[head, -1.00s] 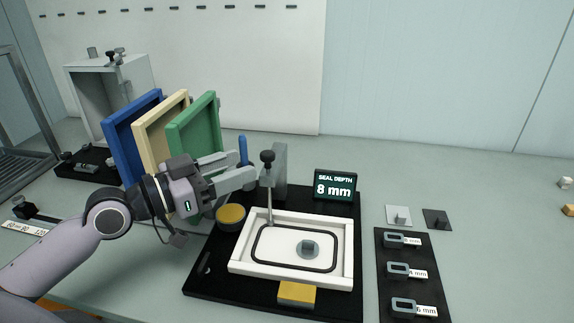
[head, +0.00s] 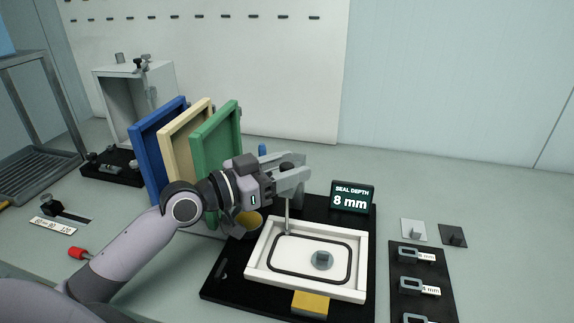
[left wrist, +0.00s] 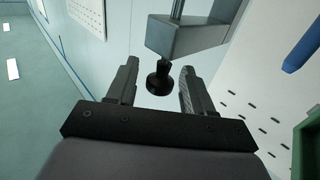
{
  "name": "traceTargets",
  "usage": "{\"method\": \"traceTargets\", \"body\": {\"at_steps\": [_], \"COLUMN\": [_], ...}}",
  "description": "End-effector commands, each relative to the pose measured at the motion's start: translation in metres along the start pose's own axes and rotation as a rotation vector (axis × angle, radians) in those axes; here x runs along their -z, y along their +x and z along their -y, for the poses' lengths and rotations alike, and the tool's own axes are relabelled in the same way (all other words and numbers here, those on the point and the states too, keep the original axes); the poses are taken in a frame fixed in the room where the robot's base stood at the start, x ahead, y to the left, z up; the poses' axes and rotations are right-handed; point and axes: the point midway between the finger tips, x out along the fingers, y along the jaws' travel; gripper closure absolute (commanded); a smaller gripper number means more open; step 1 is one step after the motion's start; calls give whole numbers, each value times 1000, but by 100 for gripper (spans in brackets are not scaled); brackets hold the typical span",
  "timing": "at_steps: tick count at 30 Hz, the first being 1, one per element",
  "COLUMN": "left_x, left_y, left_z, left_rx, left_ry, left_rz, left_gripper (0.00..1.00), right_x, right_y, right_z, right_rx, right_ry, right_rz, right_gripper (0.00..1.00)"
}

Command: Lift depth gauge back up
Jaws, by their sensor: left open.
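The display (head: 351,199) reads "SEAL DEPTH 8 mm". My right gripper is not in view.
Blue, cream and green frames (head: 215,155) stand upright left of the fixture, close behind my left arm. A yellow block (head: 310,303) is at the panel's front edge. A black board (head: 428,268) with tagged gauges lies on the right.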

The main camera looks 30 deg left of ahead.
Motion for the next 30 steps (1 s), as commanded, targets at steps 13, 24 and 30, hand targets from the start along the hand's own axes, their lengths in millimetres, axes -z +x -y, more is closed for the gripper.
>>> {"method": "traceTargets", "body": {"at_steps": [13,24,30], "left_x": [0,26,45], "left_y": [0,0,0], "left_z": [0,0,0], "left_rx": [0,0,-1], "left_ry": [0,3,2], "left_rz": [0,-1,-2], "left_gripper": [100,100,100], "right_x": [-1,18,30], "right_y": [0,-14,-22], "right_z": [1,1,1], "right_rx": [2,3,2], "right_ry": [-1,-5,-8], "right_rz": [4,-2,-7], "right_gripper": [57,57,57]}}
